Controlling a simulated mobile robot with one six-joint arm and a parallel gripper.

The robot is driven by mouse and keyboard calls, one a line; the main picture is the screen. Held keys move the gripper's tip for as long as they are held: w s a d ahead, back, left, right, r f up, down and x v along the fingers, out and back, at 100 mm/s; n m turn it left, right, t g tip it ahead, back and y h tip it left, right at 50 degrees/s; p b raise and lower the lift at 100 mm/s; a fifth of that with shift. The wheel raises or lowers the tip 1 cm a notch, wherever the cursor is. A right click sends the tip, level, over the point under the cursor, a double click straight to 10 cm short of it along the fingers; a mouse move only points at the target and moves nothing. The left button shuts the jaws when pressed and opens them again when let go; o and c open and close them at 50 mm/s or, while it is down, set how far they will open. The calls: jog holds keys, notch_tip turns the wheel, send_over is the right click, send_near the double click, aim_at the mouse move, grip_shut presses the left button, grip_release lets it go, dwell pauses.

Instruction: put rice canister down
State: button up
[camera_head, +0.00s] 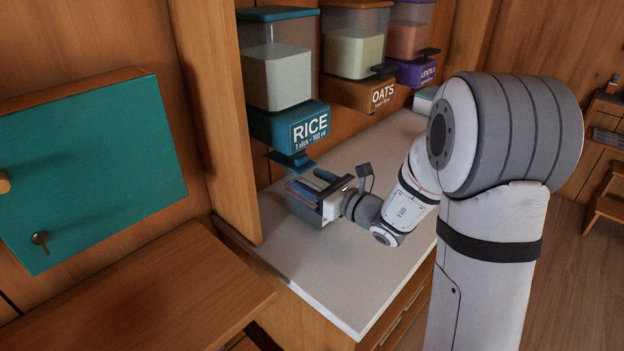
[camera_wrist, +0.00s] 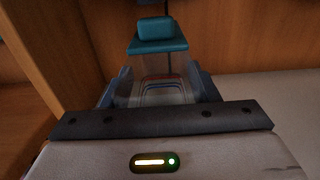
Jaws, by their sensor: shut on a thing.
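My gripper (camera_head: 316,193) is shut on a clear, open-topped canister, the only loose canister I see, which I take for the rice canister. It shows between the two dark fingers in the wrist view (camera_wrist: 168,93), with coloured lines on it. In the head view the fingers hide most of it. It is low over the pale counter (camera_head: 330,262), under the teal rice dispenser (camera_head: 290,125). I cannot tell whether its base touches the counter. The dispenser's teal lever (camera_wrist: 158,38) is just beyond the canister in the wrist view.
An oats dispenser (camera_head: 357,92) and a purple lentils dispenser (camera_head: 412,72) hang farther along the wall. A wooden post (camera_head: 215,120) stands close left of my gripper. A teal panel (camera_head: 95,170) is at far left. The counter's front part is clear.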

jog(key=shift+s+r, duration=0.15)
jog(key=shift+r, duration=0.05)
jog(key=shift+f, duration=0.3)
jog(key=o, duration=1.5)
jog(key=shift+r, duration=0.1)
jog(key=shift+r, duration=0.1)
jog(key=shift+r, duration=0.1)
jog(key=v, duration=1.2)
